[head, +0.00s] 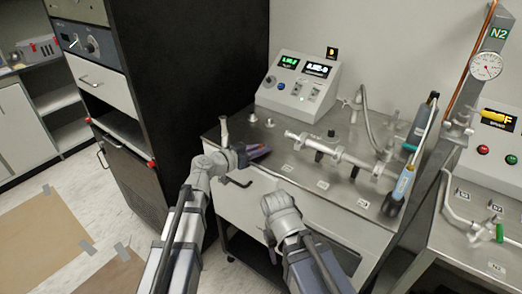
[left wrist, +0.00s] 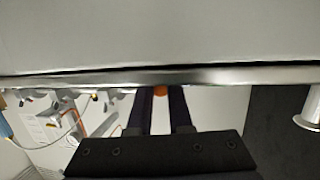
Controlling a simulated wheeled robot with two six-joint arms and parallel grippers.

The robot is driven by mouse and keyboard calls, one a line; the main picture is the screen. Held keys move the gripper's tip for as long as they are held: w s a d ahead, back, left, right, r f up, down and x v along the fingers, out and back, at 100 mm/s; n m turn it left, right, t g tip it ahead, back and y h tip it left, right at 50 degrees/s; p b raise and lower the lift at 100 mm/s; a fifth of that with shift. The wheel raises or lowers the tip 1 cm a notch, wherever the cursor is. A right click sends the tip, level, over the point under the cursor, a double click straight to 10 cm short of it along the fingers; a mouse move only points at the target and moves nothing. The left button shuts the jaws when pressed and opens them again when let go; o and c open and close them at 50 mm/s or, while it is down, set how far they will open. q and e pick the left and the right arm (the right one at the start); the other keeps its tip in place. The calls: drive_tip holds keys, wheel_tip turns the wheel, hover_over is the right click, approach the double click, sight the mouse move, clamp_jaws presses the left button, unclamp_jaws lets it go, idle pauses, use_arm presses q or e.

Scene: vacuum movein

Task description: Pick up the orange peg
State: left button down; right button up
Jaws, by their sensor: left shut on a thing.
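My left gripper (head: 259,152) is over the left part of the steel bench top in the head view, its fingers pointing right. In the left wrist view its two dark fingers (left wrist: 162,108) reach forward, with the orange peg (left wrist: 160,91) showing as a small orange patch between their tips. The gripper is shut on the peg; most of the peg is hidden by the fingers. My right arm's wrist (head: 283,210) is in front of the bench drawer, and its fingertips cannot be made out.
A steel bench (head: 300,180) carries a pipe manifold (head: 330,148) across its middle. A control box (head: 298,84) stands at its back, and a blue-handled tool (head: 402,185) is at its right. A tall black cabinet (head: 190,80) stands left of the bench. A gauge panel (head: 487,66) is at far right.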

use_arm(q)
drive_tip(key=shift+r, duration=0.1)
use_arm(e)
drive_tip(key=shift+r, duration=0.1)
use_arm(q)
wheel_tip(320, 180, up, 10)
drive_tip(key=p, duration=1)
use_arm(e)
wheel_tip(320, 180, up, 10)
